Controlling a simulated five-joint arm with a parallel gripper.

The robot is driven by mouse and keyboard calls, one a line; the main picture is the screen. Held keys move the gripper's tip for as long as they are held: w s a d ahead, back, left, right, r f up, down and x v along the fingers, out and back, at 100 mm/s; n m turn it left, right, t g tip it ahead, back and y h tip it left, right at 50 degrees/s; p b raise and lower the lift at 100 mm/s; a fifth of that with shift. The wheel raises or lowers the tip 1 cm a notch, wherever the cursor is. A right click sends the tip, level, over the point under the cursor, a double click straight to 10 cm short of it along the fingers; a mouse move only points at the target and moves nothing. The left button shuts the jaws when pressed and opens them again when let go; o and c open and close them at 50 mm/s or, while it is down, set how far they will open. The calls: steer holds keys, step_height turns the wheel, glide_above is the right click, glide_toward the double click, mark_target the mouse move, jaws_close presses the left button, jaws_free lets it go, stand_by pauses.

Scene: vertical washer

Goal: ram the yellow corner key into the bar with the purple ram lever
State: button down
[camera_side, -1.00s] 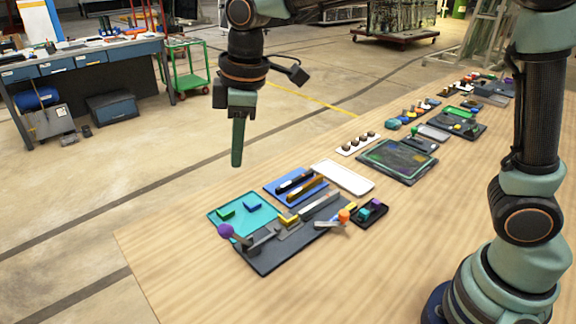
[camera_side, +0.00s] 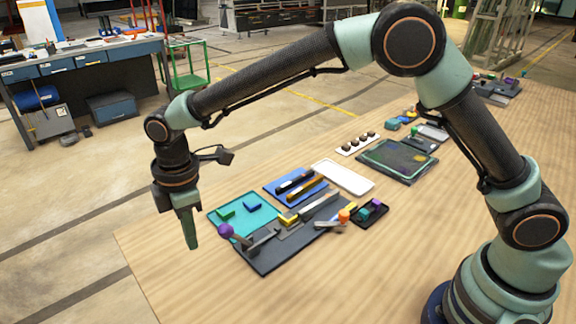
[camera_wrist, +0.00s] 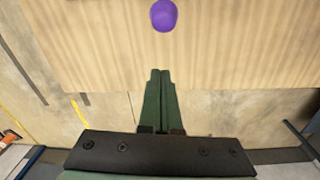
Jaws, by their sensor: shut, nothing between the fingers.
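The ram lever's purple knob (camera_side: 225,231) stands at the left end of a dark grey fixture (camera_side: 265,258) in the side view. The knob also shows at the top of the wrist view (camera_wrist: 164,15). The yellow corner key (camera_side: 288,219) sits mid-fixture, with a pale metal bar (camera_side: 319,206) to its right. Whether the key touches the bar is too small to tell. My gripper (camera_side: 193,246) is shut and empty, pointing down, left of the purple knob and apart from it. Its closed fingers show in the wrist view (camera_wrist: 160,75).
An orange-knobbed lever (camera_side: 344,215) is at the fixture's right. Behind are a teal tray (camera_side: 260,220) with green and blue blocks, a blue tray (camera_side: 272,190) and a white tray (camera_side: 343,177). A small dark tray (camera_side: 370,222) is farther right. The wooden table's (camera_side: 160,270) left end is bare.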

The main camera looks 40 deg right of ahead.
mark_target(237, 238)
steer(key=shift+s+d+f, duration=0.1)
steer(key=shift+d+f, duration=0.1)
steer(key=shift+d, duration=0.45)
steer(key=shift+s+d+f, duration=0.1)
steer(key=shift+d+f, duration=0.15)
steer(key=shift+d, duration=0.35)
steer(key=shift+s+d+f, duration=0.1)
steer(key=shift+d+f, duration=0.1)
steer(key=shift+d, duration=0.45)
steer(key=shift+w+r, duration=0.1)
